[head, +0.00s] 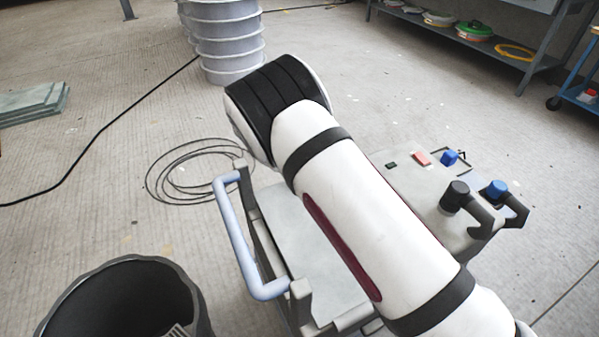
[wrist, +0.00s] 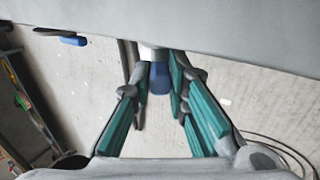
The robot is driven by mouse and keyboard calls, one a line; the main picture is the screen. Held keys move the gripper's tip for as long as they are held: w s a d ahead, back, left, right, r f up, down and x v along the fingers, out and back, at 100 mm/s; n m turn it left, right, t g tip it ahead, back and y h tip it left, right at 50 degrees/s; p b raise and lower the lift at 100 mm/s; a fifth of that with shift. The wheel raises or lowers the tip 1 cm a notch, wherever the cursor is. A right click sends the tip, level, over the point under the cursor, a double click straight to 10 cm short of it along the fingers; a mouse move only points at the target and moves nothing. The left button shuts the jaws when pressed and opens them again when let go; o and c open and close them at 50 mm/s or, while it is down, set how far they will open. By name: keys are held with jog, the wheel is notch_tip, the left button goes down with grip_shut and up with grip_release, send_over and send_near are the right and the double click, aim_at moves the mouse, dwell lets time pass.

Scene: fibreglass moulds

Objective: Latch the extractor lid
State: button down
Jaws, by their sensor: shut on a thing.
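The extractor (head: 400,180) is a grey machine under my arm in the head view. Its flat pale top panel (head: 310,235) shows to the left of my arm, but I cannot tell whether this is the lid. In the wrist view a grey surface (wrist: 200,30) fills the top. My gripper (wrist: 159,72) is shut around a blue-ended piece (wrist: 160,82) with a pale collar, which looks like a latch handle, at that surface's edge. A second blue piece (wrist: 73,41) sits farther left. My arm hides the gripper in the head view.
A light-blue rail handle (head: 236,235) is on the extractor's left side. Blue knobs (head: 497,187) and a dark knob (head: 457,196) are at its right. A black bin (head: 125,300), coiled cable (head: 185,180) and stacked grey buckets (head: 228,40) stand around.

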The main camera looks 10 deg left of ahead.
jog(key=shift+s+f+t+h, duration=0.2)
jog(key=shift+t+h, duration=0.1)
jog(key=shift+h, duration=0.2)
jog(key=c, duration=1.6)
grip_release()
jog(key=shift+o, duration=0.2)
jog(key=shift+s+a+r, duration=0.1)
jog(key=shift+a+r, duration=0.3)
jog(key=shift+r, duration=0.1)
jog(key=v, duration=1)
jog(key=shift+s+a+r, duration=0.2)
jog(key=shift+s+r, duration=0.05)
